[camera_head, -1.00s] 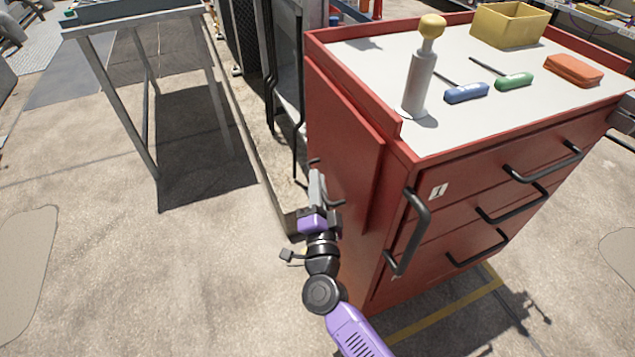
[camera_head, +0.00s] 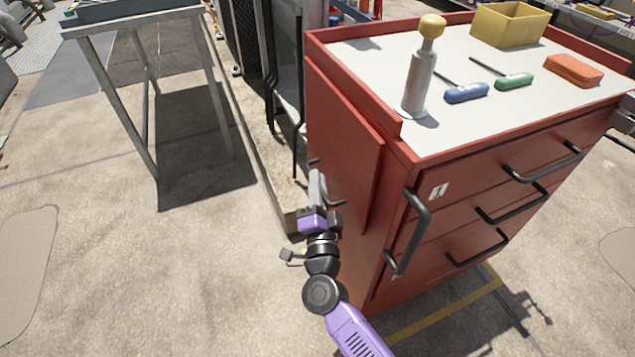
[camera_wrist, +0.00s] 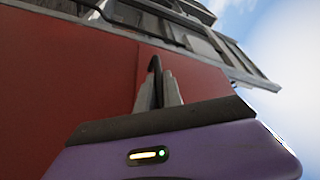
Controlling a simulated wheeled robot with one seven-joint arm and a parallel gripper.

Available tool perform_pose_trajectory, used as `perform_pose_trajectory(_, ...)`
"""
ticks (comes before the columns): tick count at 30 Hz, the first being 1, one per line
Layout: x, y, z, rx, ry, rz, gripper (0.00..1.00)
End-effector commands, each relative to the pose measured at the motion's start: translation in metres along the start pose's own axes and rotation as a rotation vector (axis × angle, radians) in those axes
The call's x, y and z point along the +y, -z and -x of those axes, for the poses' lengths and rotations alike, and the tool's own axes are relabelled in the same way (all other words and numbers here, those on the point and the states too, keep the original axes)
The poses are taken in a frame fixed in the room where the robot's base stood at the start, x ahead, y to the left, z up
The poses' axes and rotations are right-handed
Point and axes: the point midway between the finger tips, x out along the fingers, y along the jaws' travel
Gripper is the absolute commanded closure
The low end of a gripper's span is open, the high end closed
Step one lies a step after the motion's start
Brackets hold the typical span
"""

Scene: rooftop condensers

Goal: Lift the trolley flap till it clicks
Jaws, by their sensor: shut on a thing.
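The red trolley (camera_head: 440,165) stands at the right of the head view. Its flap (camera_head: 345,140) is a red panel hanging down along the trolley's left side. A black bar handle (camera_head: 338,203) sits low on the flap. My gripper (camera_head: 317,183) is at this handle, partly hiding it. In the wrist view, the two grey fingers of my gripper (camera_wrist: 159,92) are closed around the black handle (camera_wrist: 155,68), with the red panel (camera_wrist: 70,75) behind. The flap's bracket or catch is not visible.
On the trolley's top are a grey cylinder with a yellow knob (camera_head: 420,75), blue (camera_head: 466,92) and green (camera_head: 514,81) screwdrivers, a yellow bin (camera_head: 510,25) and an orange block (camera_head: 573,70). A metal stand (camera_head: 120,90) is at left.

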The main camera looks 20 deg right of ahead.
Motion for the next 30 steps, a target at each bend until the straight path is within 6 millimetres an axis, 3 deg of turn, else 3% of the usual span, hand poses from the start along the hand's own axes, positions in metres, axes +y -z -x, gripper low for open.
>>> perform_pose_trajectory(9,0.001,-0.001,0.001,-0.001,-0.002,-0.001,1.00)
perform_pose_trajectory(16,-0.011,-0.006,0.003,-0.003,-0.020,-0.044,1.00)
perform_pose_trajectory(23,-0.041,-0.023,0.010,-0.006,-0.072,-0.170,1.00)
perform_pose_trajectory(30,-0.086,-0.044,0.019,-0.007,-0.154,-0.370,1.00)
